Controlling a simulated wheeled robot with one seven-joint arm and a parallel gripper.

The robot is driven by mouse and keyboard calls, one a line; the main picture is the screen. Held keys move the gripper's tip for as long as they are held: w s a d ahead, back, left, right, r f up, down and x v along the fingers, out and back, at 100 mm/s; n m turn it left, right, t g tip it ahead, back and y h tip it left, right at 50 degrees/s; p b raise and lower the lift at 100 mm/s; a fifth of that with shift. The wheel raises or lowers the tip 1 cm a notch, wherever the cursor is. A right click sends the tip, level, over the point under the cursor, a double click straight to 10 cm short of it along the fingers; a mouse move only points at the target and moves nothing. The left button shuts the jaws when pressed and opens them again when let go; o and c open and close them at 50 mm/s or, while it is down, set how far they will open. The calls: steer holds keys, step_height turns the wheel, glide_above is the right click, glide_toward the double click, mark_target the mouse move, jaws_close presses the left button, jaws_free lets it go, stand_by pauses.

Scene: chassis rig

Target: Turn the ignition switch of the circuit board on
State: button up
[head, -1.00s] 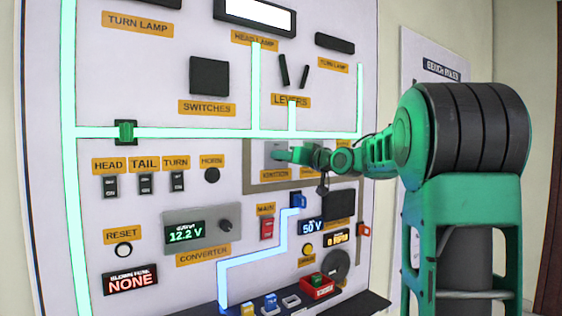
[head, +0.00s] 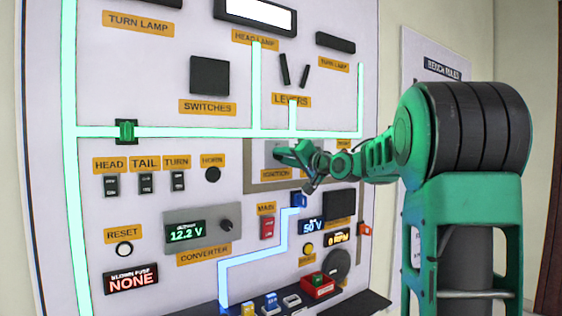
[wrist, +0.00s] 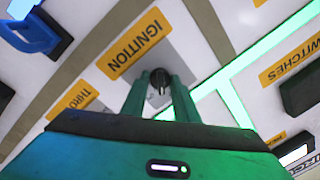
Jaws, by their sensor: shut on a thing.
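The circuit board (head: 215,45) is a white upright panel with labelled parts and lit green and blue lines. The ignition switch (wrist: 160,80) is a small black knob on a grey plate beside the orange IGNITION label (wrist: 140,42) in the wrist view. My gripper (wrist: 160,88) has its two green fingers on either side of the knob and is shut on it. In the head view my gripper (head: 284,153) reaches the grey plate above the IGNITION label (head: 276,174), and its fingers hide the knob there.
A blue connector (head: 299,200) sits just below the ignition area. The red MAIN switch (head: 267,229), the converter (head: 203,231) and the levers (head: 284,70) are nearby on the board. A dark shelf (head: 365,303) juts out at the bottom.

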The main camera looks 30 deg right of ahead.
steer(key=m, duration=0.5)
steer(key=shift+f+h, duration=0.1)
steer(key=shift+h, duration=0.2)
steer(key=shift+m, duration=0.4)
steer(key=o, duration=1)
steer(key=shift+o, duration=0.2)
steer(key=shift+s, duration=0.1)
steer(key=s, duration=1)
steer(key=shift+s+d+f, duration=0.25)
steer(key=shift+d+f, duration=0.2)
